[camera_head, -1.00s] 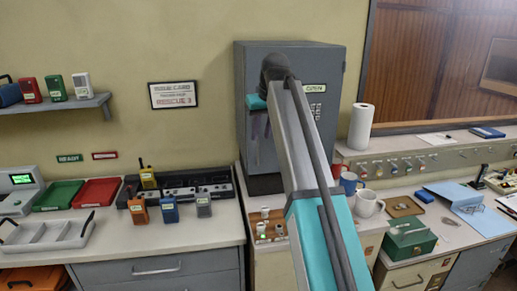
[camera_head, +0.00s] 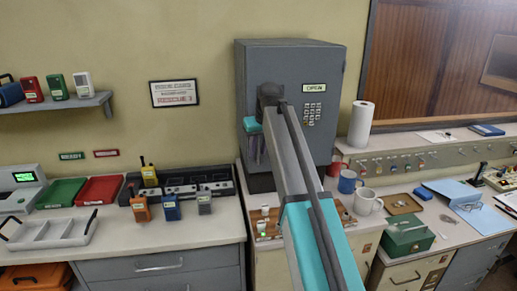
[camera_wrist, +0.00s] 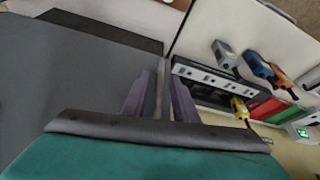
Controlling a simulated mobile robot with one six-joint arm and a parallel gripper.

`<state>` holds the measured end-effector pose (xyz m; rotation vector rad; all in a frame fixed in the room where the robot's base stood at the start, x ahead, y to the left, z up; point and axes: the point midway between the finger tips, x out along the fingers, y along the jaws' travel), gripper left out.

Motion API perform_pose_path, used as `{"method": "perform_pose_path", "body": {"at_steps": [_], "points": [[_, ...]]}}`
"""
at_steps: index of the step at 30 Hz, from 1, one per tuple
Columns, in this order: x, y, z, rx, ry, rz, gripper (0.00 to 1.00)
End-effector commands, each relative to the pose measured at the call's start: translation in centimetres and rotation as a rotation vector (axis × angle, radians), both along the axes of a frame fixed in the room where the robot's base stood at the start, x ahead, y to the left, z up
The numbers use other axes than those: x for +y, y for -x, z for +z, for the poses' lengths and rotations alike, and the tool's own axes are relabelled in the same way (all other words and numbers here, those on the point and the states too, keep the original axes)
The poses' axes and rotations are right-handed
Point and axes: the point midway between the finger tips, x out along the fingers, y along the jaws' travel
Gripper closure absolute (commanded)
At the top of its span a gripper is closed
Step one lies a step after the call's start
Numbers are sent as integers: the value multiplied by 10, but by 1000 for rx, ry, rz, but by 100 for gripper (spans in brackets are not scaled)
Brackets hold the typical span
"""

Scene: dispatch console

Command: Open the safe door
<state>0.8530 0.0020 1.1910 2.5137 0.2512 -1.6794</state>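The grey safe (camera_head: 326,75) stands on the counter against the wall. Its door front, with an "OPEN" label (camera_head: 314,88) and a keypad (camera_head: 312,113), looks closed. My gripper (camera_head: 255,148) is at the left part of the safe front, partly hidden by my arm. In the wrist view, the two purple fingers of my gripper (camera_wrist: 160,98) are spread apart. A thin grey bar (camera_wrist: 161,85), which looks like the door handle, shows between them with small gaps. The safe's grey surface (camera_wrist: 60,85) fills the left of that view.
Radios and a charger (camera_head: 180,190) stand on the counter left of the safe. A red mug (camera_head: 334,166), a blue mug (camera_head: 348,182) and a white mug (camera_head: 367,201) stand close to its right front. A paper roll (camera_head: 360,125) stands farther right.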

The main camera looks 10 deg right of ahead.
Motion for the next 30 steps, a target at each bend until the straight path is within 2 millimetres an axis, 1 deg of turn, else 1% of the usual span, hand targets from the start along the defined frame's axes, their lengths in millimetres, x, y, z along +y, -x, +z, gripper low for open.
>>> {"method": "perform_pose_path", "body": {"at_steps": [5, 6, 10, 11, 30], "points": [[0, 0, 0, 0, 0, 0, 74], [-2, 0, 0, 0, 1, -1, 77], [-2, 0, 0, 0, 0, -2, 99], [-2, 0, 0, 0, 0, -2, 100], [-2, 0, 0, 0, 1, -3, 100]]}}
